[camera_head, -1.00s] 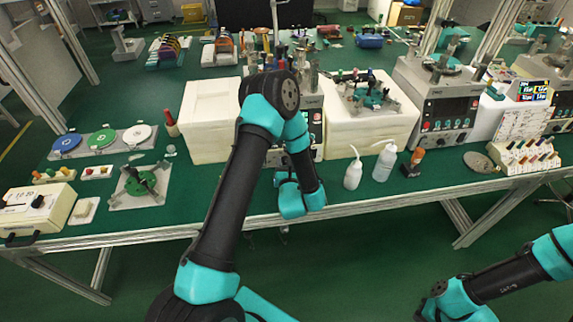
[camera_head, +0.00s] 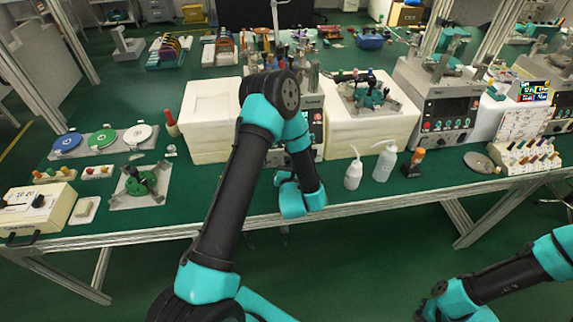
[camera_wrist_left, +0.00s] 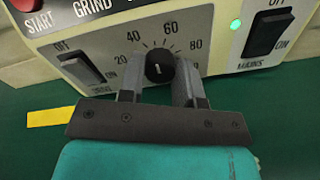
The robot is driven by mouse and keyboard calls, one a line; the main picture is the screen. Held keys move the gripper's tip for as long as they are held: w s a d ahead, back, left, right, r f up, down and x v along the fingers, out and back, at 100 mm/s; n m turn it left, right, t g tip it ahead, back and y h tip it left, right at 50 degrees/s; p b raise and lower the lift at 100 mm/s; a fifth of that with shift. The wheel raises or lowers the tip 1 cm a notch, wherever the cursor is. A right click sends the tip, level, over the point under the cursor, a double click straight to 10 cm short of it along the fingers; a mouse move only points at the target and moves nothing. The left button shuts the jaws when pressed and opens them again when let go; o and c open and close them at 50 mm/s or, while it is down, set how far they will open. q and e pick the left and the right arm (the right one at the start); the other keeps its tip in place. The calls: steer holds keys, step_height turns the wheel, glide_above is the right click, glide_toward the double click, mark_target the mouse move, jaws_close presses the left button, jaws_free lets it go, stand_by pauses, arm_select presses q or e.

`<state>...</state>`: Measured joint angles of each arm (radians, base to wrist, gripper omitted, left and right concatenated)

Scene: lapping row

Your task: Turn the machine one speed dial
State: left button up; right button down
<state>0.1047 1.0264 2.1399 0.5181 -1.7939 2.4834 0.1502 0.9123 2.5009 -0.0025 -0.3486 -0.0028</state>
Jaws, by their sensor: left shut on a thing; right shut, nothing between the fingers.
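The speed dial (camera_wrist_left: 160,66) is a black round knob with a short white mark, on the pale front panel of a machine in the left wrist view. Numbers such as 20, 40, 60 and 80 are printed around it. The white mark stands nearly upright. My left gripper (camera_wrist_left: 161,75) is shut on the dial, one finger on each side. In the head view the machine (camera_head: 313,113) stands at the table's middle, partly behind my left arm, and the dial is hidden there.
On the panel, the GRIND switch (camera_wrist_left: 84,72) is left of the dial and the MAINS switch (camera_wrist_left: 268,33), with a lit green lamp (camera_wrist_left: 236,25), is right. Two white bottles (camera_head: 384,162) stand right of the machine. Table in front is clear.

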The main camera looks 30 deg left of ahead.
arm_select(q)
steer(key=m, duration=0.5)
steer(key=shift+g, duration=0.3)
steer(key=m, duration=0.4)
steer(key=shift+d+m, duration=0.1)
steer(key=shift+m, duration=0.3)
steer(key=o, duration=0.9)
